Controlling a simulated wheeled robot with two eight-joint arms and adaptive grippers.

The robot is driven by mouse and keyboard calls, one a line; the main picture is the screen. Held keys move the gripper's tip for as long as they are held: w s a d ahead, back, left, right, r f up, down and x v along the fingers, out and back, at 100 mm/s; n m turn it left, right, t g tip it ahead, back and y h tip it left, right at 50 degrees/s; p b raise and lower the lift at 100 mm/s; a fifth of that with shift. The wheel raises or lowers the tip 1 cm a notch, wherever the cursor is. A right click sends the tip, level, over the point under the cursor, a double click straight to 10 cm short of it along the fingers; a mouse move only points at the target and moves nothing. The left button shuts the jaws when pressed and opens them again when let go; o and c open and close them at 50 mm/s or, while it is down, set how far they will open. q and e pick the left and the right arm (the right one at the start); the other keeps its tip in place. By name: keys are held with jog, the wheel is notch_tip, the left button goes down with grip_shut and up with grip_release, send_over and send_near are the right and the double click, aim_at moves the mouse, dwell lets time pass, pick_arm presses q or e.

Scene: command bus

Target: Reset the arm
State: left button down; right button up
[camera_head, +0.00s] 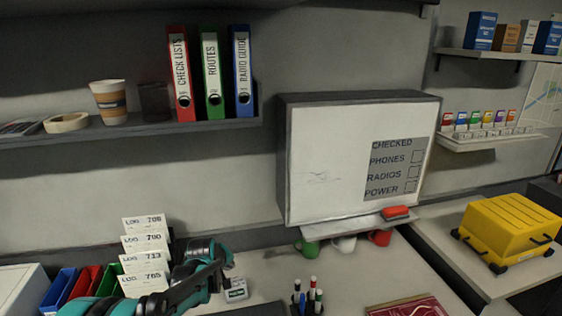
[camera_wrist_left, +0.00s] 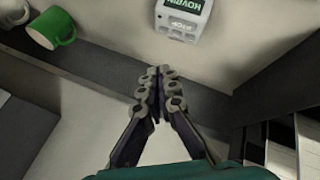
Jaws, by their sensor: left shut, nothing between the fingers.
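My left gripper (camera_head: 224,262) is low in the head view, left of centre, at the end of my teal and dark arm. In the left wrist view its two fingers (camera_wrist_left: 160,76) meet at the tips with nothing between them. A small white device with a green label (camera_head: 236,289) is on the desk (camera_head: 262,266) close by the gripper. The device also shows in the left wrist view (camera_wrist_left: 183,20), beyond the fingertips and apart from them. My right gripper is in neither view.
White log cards (camera_head: 143,258) and coloured bins (camera_head: 85,282) stand left of my arm. A pen holder (camera_head: 306,301), a red folder (camera_head: 408,307) and a green mug (camera_head: 307,246) are to the right. A whiteboard cabinet (camera_head: 345,160) and a binder shelf (camera_head: 130,130) are above.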

pick_arm(q)
jog(key=s+d+r+m, duration=0.2)
jog(key=s+r, duration=0.5)
jog(key=s, duration=0.3)
jog(key=s+m, duration=0.6)
jog(key=s, duration=1.8)
jog(key=shift+s+d+y, duration=0.35)
jog(key=shift+d+y, duration=0.05)
jog(key=shift+d, duration=0.05)
